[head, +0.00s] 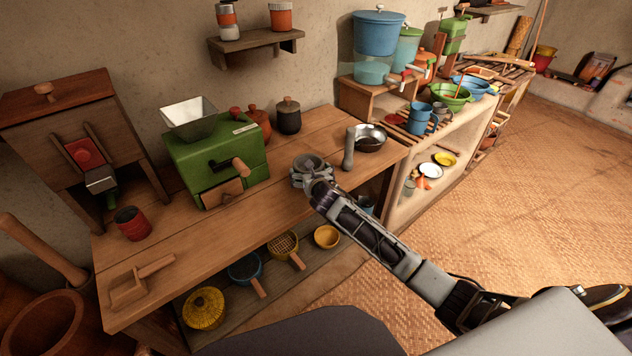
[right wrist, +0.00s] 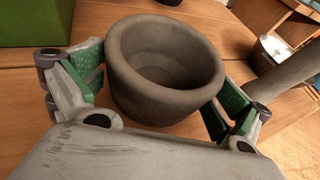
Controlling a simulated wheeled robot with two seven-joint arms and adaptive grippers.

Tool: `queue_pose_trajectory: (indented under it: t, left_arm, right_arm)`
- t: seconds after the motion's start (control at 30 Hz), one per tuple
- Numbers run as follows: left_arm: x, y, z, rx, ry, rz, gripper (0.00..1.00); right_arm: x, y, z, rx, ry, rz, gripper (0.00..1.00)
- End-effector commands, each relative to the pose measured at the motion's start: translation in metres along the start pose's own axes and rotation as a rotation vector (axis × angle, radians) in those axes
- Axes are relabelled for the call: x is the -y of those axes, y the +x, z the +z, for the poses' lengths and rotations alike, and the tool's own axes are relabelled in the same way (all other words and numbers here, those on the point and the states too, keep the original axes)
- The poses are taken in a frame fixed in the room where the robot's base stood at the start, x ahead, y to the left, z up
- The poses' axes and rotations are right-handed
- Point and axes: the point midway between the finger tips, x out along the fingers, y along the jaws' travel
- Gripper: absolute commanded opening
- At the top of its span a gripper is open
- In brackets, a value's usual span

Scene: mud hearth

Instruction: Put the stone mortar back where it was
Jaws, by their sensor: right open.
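The grey stone mortar (head: 309,162) stands upright on the wooden table, right of the green grinder. In the right wrist view the mortar (right wrist: 150,100) is a thick-walled, empty bowl. My right gripper (head: 309,178) is at the mortar, and in the wrist view its green-padded fingers (right wrist: 160,90) are open on either side of it. The left pad is close to the wall; whether either pad touches cannot be told. A grey pestle (head: 349,149) stands upright on the table just right of the mortar. My left gripper is not in view.
The green grinder (head: 215,160) stands left of the mortar, and a dark pan (head: 370,137) is behind the pestle. A red cup (head: 132,223) and a wooden scoop (head: 138,281) are at the table's left. The tabletop in front of the grinder is clear.

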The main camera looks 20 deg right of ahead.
Motion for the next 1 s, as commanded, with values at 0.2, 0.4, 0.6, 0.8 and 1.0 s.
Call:
queue_pose_trajectory:
  t: [0.2,0.4,0.6,0.8,1.0]
  left_arm:
    - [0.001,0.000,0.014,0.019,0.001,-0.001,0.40]
    - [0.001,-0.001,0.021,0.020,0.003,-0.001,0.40]
    - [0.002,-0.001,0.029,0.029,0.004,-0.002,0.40]
    - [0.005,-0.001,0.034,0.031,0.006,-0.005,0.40]
    - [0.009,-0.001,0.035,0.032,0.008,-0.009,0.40]
  right_arm:
    - [0.000,-0.022,0.000,-0.001,-0.002,0.000,1.00]
    - [0.000,-0.043,0.000,-0.001,-0.001,0.000,1.00]
    - [0.000,-0.064,0.000,0.000,-0.001,0.000,1.00]
    - [0.000,-0.084,0.000,0.000,-0.002,0.000,1.00]
    - [0.000,-0.096,0.000,0.000,0.000,0.001,1.00]
